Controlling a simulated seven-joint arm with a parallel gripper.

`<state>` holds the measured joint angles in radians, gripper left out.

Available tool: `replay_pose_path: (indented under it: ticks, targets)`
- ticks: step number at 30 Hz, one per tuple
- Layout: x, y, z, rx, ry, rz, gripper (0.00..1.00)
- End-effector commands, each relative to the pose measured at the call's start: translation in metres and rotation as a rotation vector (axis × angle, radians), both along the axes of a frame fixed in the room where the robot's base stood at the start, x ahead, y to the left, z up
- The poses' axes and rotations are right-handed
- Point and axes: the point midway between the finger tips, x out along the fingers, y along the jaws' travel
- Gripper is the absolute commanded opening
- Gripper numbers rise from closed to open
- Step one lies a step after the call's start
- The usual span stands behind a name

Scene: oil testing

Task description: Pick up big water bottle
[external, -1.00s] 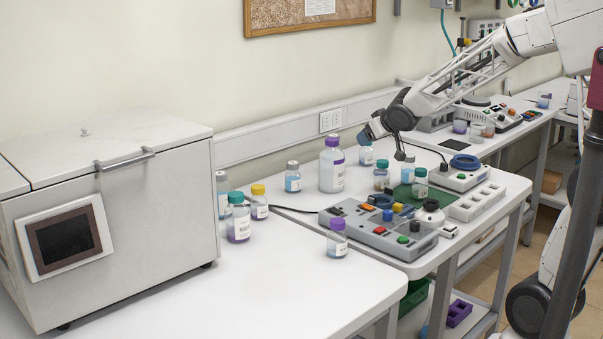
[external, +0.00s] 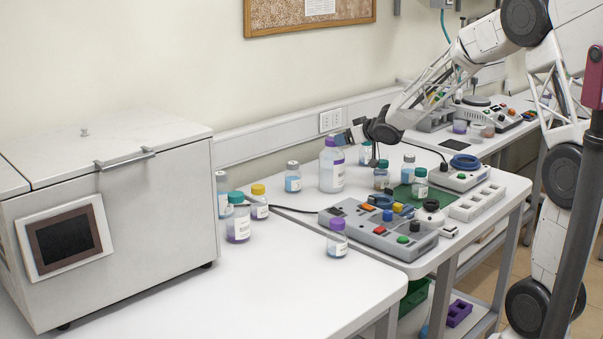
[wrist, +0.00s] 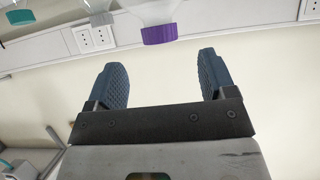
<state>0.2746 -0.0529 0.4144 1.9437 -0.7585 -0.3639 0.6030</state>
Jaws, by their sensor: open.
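The big water bottle (external: 332,170) is clear with a white label and a purple cap. It stands upright on the white bench near the wall in the external view. In the wrist view its purple cap (wrist: 160,34) and a bit of its shoulder show at the top, pointing down in that picture. My gripper (external: 348,135) is at cap height, close to the bottle's right side. Its two blue fingers are apart and empty in the wrist view (wrist: 162,68), with the cap just beyond the gap. I cannot tell whether a finger touches the cap.
Small bottles stand around: a grey-capped one (external: 293,177) to the left, others (external: 381,175) to the right under my wrist. A grey button console (external: 378,232) is in front. A white box machine (external: 120,210) stands left. The front left bench is mostly clear.

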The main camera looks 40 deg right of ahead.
Motion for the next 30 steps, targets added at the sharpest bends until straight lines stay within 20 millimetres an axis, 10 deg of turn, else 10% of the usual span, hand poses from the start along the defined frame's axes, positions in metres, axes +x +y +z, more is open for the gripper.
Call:
replay_pose_path:
  ticks: [30]
  targets:
    - [0.032,0.0,-0.015,0.0,0.001,0.0,0.77]
